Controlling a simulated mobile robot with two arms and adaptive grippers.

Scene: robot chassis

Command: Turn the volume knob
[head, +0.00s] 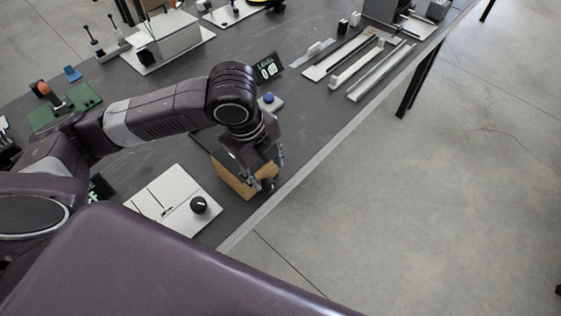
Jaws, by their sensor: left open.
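A wooden box (231,180) stands near the table's front edge. My left gripper (259,178) points down at the right part of this box, and its open fingers hide part of it. A dark round shape shows by the fingertips at the box's right end; I cannot tell whether it is a knob or a fingertip, or whether the fingers touch it. A black round knob (199,204) with a light mark sits on a white panel (170,220) left of the box, apart from the gripper. A display (268,68) behind reads LEVEL and digits like 00. My right gripper is out of view.
A blue button (268,98) on a pale base stands behind my left wrist. Slider rails (380,70) lie at the back right. A green board (65,108) and a white box (170,38) are at the back left. Open floor lies beyond the table edge.

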